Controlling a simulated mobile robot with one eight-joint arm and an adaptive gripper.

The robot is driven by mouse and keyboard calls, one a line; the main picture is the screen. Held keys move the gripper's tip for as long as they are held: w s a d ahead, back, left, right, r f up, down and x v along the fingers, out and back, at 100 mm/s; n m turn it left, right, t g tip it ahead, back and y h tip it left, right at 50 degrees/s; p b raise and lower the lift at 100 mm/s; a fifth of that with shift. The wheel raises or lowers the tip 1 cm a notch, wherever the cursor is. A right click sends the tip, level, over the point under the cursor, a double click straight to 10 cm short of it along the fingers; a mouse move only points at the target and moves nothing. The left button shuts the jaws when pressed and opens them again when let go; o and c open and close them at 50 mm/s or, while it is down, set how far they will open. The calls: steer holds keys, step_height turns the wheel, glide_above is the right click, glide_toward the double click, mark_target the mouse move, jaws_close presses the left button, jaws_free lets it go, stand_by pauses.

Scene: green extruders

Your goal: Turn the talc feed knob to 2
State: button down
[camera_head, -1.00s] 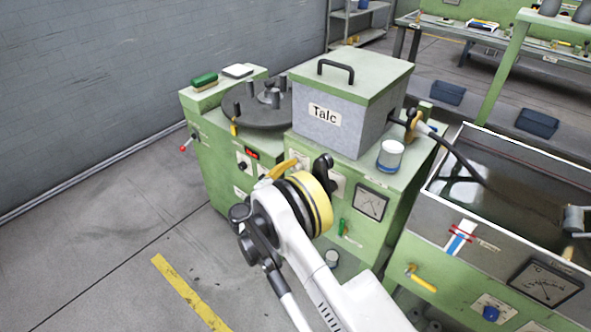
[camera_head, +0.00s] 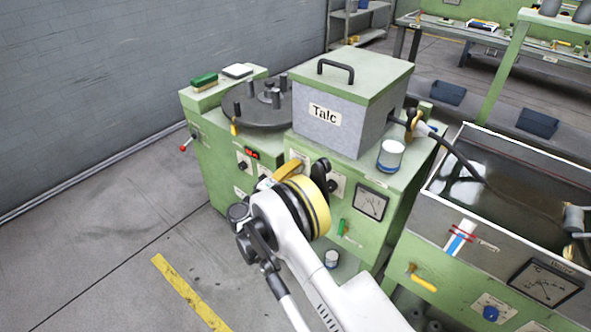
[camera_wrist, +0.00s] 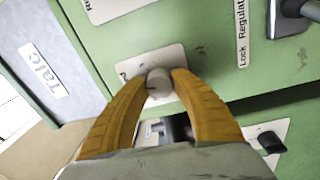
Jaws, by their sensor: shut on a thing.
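The plate's print is mostly covered by the fingers, so I cannot read the setting. In the head view my gripper (camera_head: 290,172) is at the green machine's front, below the grey box marked Talc (camera_head: 335,120); the knob is hidden there.
A black knob (camera_head: 333,186) and a dial gauge (camera_head: 370,202) are to the right of my gripper. A water trough (camera_head: 500,190) is at right. The floor at left is clear.

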stand_by(0.5)
steer(key=c, duration=1)
jaws_free()
steer(key=v, duration=1.2)
